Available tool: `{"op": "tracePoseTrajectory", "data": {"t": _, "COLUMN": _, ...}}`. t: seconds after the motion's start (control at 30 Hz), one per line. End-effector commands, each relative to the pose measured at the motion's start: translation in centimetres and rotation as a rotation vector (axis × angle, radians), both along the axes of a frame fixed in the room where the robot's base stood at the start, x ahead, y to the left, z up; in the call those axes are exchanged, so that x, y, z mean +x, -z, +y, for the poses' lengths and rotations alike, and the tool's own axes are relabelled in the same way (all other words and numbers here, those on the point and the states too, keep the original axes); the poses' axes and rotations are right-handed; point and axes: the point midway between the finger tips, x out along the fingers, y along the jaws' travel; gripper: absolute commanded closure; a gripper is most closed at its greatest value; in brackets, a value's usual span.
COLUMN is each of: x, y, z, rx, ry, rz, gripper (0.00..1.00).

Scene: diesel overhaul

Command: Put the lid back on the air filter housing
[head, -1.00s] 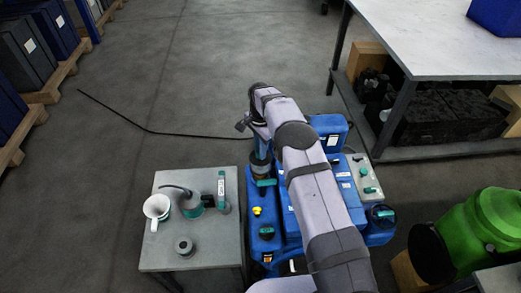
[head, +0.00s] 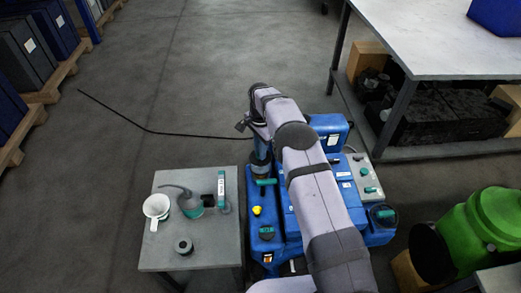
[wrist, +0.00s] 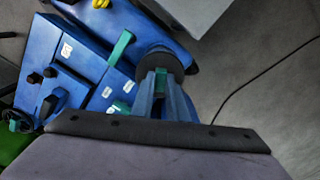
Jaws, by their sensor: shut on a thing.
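My gripper (wrist: 161,84) points down at the blue engine unit (head: 262,220), over its back left corner. Its fingers are shut on the teal knob (wrist: 162,76) of a dark round lid (wrist: 172,64). In the head view the lid (head: 261,170) shows as a dark disc below my gripper, at the top of the air filter housing. The lid looks level and low on the housing. The lid hides most of the housing, and I cannot tell whether it is fully seated.
A teal handle (wrist: 118,48) stands close beside the lid. A black cable (head: 165,133) lies on the floor behind.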

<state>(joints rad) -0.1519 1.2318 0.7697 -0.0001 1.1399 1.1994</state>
Motion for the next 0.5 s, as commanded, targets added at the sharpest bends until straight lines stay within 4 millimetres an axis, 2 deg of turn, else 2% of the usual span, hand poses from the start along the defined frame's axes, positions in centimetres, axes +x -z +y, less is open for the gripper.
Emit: {"op": "tracePoseTrajectory", "data": {"t": 0.5, "x": 0.0, "y": 1.5, "z": 0.0, "rx": 0.0, "ry": 0.0, "rz": -0.001, "gripper": 1.0}}
